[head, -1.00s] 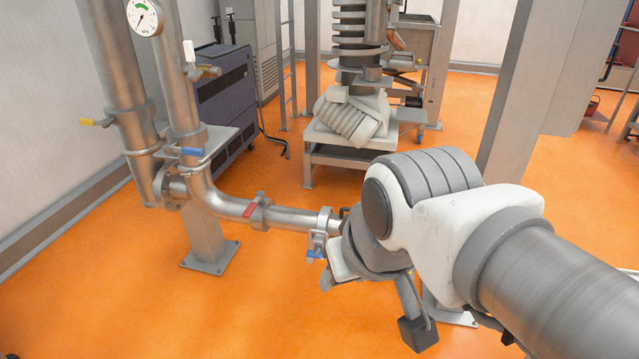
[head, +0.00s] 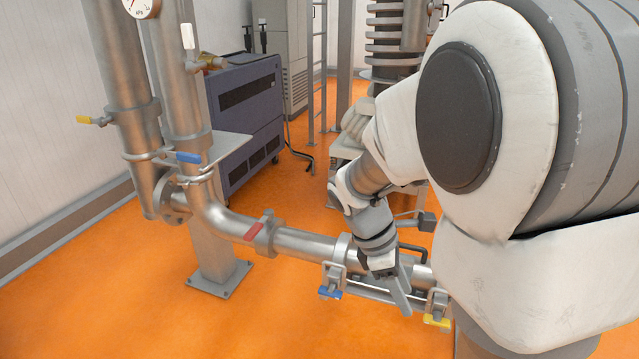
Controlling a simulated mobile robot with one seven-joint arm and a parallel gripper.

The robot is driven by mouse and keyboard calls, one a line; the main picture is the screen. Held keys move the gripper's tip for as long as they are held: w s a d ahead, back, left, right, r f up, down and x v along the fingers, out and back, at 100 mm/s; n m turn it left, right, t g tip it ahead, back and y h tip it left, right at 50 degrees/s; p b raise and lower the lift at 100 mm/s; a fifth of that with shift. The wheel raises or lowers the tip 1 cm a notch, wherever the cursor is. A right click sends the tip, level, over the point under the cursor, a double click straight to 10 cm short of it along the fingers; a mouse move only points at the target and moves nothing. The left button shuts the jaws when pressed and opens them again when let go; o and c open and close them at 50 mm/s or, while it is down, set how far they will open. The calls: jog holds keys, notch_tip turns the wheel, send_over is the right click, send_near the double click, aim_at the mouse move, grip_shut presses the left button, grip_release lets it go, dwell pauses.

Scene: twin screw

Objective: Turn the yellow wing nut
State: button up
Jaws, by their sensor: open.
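A yellow wing nut (head: 437,321) hangs under a clamp near the right end of the low horizontal steel pipe (head: 305,243), just left of my large white arm link. My gripper (head: 396,288) is at the front of this pipe, pointing down, between the blue wing nut (head: 330,292) and the yellow one. It is apart from the yellow wing nut, to its upper left. The jaws are open, with one grey finger clearly seen; the other is hard to make out. I see nothing held between them.
A red handle (head: 255,232) sits on the pipe's middle clamp. A blue handle (head: 188,157) and another yellow handle (head: 84,120) are on the upright pipes at left. A purple cabinet (head: 245,120) stands behind. The orange floor in front is clear.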

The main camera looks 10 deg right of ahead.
jog(key=w+d+f+n+g+h+b, duration=0.1)
jog(key=w+d+f+n+h+b, duration=0.2)
jog(key=f, duration=0.4)
jog(key=w+d+f+n+g+h+b, duration=0.1)
jog(key=d+f+n+g+h+b, duration=0.15)
jog(key=f+n, duration=0.45)
jog(key=n+t+h+b, duration=0.2)
jog(key=n+h+b, duration=0.45)
jog(key=n, duration=0.25)
send_near(424, 323)
jog(key=s+x, duration=0.1)
jog(key=x, duration=0.5)
jog(key=shift+w+a+n+t+h, duration=0.1)
jog(key=shift+w+n+t+h, duration=0.35)
jog(key=shift+n, duration=0.45)
jog(key=d, duration=0.2)
jog(key=d+b, duration=0.1)
jog(key=d, duration=0.1)
jog(key=s+d+b, duration=0.1)
jog(key=d, duration=0.1)
jog(key=shift+f, duration=0.1)
jog(key=shift+s+d+b, duration=0.1)
jog(key=shift+d+b, duration=0.2)
jog(key=shift+d, duration=0.4)
grip_shut()
